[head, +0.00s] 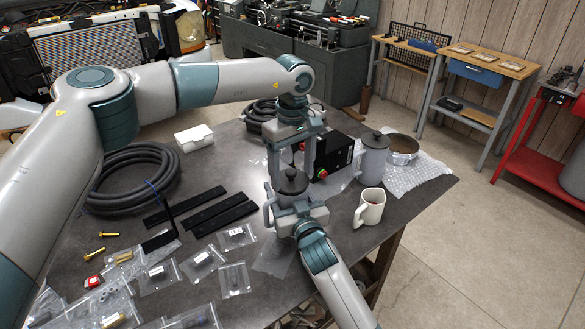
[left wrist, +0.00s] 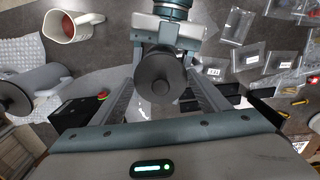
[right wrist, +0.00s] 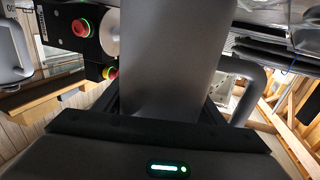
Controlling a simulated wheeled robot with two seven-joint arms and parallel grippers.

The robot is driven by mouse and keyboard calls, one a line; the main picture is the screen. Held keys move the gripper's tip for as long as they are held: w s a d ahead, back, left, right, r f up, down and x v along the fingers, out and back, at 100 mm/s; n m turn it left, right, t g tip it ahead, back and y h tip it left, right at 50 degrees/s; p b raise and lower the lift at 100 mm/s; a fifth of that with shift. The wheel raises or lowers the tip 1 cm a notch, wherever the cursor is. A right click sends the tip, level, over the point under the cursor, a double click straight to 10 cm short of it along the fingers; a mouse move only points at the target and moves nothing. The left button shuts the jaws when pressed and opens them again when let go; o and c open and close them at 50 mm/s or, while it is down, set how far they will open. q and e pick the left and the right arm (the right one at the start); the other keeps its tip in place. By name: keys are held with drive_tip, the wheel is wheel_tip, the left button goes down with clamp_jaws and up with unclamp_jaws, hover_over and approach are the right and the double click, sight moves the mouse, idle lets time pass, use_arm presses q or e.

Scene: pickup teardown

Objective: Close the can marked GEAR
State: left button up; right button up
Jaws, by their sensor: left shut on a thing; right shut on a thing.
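A grey can (head: 289,199) with a side handle stands upright near the table's right front. Its dark round lid with a knob (head: 291,181) is at the can's mouth; I cannot tell how tightly it sits. My left gripper (head: 290,174) points down from above, shut on the lid, with a finger on either side; the lid also shows in the left wrist view (left wrist: 160,76). My right gripper (head: 298,208) comes from the front, shut on the can's body, which fills the middle of the right wrist view (right wrist: 172,60). No GEAR marking is readable; the can's label side is hidden.
A second grey lidded can (head: 373,161) stands right, beside a round metal pan (head: 402,147) on bubble wrap. A white mug (head: 369,208) is close to the right arm. A black box with red buttons (head: 335,157) is behind. Black bars, bags and a hose coil (head: 130,178) lie left.

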use_arm(q)
drive_tip(key=shift+f, duration=0.6)
idle(0.7)
drive_tip(key=o, duration=1.1)
use_arm(e)
drive_tip(key=shift+f, duration=0.1)
use_arm(q)
wheel_tip(320, 180, up, 12)
use_arm(e)
drive_tip(key=o, duration=1.6)
